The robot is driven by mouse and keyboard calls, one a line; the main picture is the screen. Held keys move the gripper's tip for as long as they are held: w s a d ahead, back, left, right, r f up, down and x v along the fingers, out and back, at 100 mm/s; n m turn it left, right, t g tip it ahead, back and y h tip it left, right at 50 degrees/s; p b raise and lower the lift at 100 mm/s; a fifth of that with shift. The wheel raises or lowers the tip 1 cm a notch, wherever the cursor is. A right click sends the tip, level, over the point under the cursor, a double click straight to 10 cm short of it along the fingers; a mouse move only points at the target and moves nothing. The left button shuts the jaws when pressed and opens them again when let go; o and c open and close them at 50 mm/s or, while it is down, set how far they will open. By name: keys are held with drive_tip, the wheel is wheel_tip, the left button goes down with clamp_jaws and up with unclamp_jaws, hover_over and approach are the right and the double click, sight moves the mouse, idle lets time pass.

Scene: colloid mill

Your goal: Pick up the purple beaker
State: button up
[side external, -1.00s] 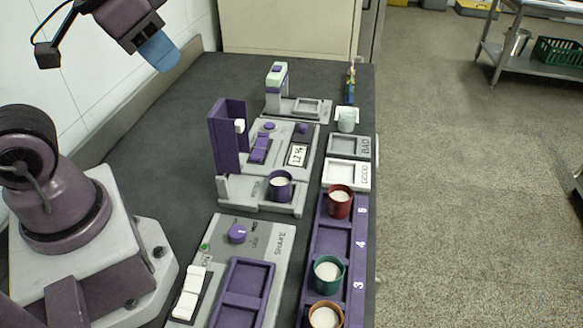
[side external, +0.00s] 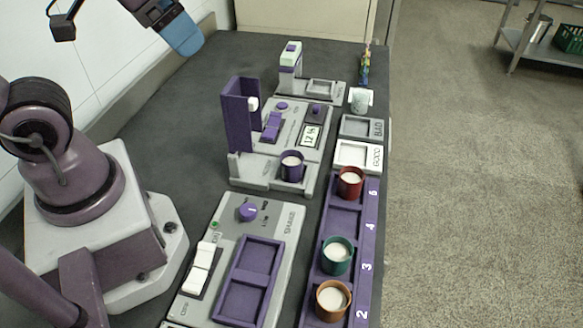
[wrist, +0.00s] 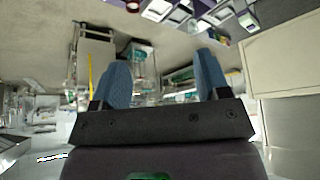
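The purple beaker (side external: 291,167) holds white contents and stands upright on the grey plate of the mill machine, in front of its tall purple bracket (side external: 238,115). My gripper (side external: 188,36) is high at the upper left in the side view, well away from the beaker and empty. In the wrist view my gripper (wrist: 161,62) shows two blue fingers spread apart with nothing between them. I cannot make out the purple beaker in the wrist view.
A purple numbered rack holds red (side external: 350,182), green (side external: 337,254) and orange (side external: 332,299) beakers right of the machine. A shaker unit (side external: 270,222) is nearer the camera. Grey BAD (side external: 361,127) and white GOOD (side external: 358,155) trays lie behind the rack.

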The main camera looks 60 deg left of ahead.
drive_tip(key=shift+o, duration=0.5)
wheel_tip(320, 180, up, 6)
drive_tip(key=n+g+y, duration=0.1)
drive_tip(key=n+g, duration=0.4)
drive_tip(key=n, duration=1.1)
hover_over(292, 160)
drive_tip(key=s+d, duration=0.2)
wheel_tip(292, 160, down, 32)
drive_tip(key=shift+w+a+f, duration=0.1)
drive_tip(key=shift+w+f, duration=0.15)
drive_tip(key=shift+f, duration=1.25)
drive_tip(key=shift+w+a+f, duration=0.1)
drive_tip(key=shift+w+f, duration=0.1)
drive_tip(key=shift+f, duration=1.25)
drive_tip(key=shift+c, duration=0.2)
drive_tip(key=c, duration=1)
